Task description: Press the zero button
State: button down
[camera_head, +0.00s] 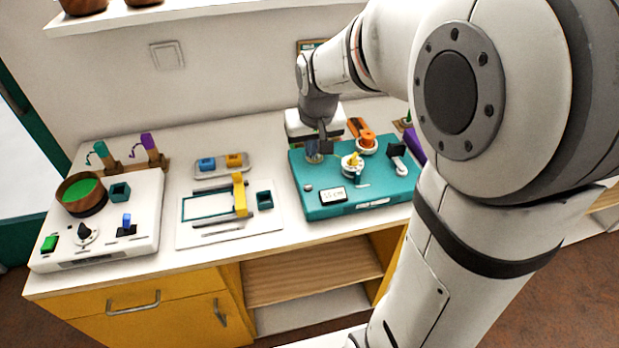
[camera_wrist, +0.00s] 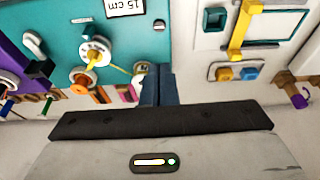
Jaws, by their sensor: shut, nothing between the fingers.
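The teal board (camera_head: 340,210) stands on the right part of the counter and also shows in the wrist view (camera_wrist: 70,40). It has a small display (camera_head: 333,195) reading about "15 cm", seen upside down in the wrist view (camera_wrist: 123,7). Beside the display is a small round grey button (camera_head: 308,188), also in the wrist view (camera_wrist: 159,25); no zero label is legible on it. My gripper (camera_head: 322,148) is shut and empty, over the board's back left part. In the wrist view its fingertips (camera_wrist: 160,70) appear apart from the button.
The teal board also carries a white dial with a yellow pointer (camera_head: 352,161), an orange knob (camera_head: 367,140) and a black-ended lever (camera_head: 397,155).

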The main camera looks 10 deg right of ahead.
send_near(309, 190)
jog(key=w+f, duration=0.1)
jog(key=f, duration=0.1)
jog(key=w+f, duration=0.2)
jog(key=f, duration=0.1)
jog(key=shift+w, duration=0.2)
jog(key=shift+f, duration=0.6)
jog(key=shift+f, duration=0.1)
jog(key=shift+f+b, duration=0.65)
jog(key=shift+b, duration=0.05)
jog(key=shift+s+f, duration=0.2)
jog(key=shift+s, duration=0.2)
jog(key=r+p, duration=0.2)
jog(key=r, duration=0.1)
jog(key=r+p, duration=0.1)
jog(key=shift+w+r, duration=0.3)
jog(key=shift+r, duration=0.1)
jog(key=v, duration=1)
jog(key=shift+b, duration=0.3)
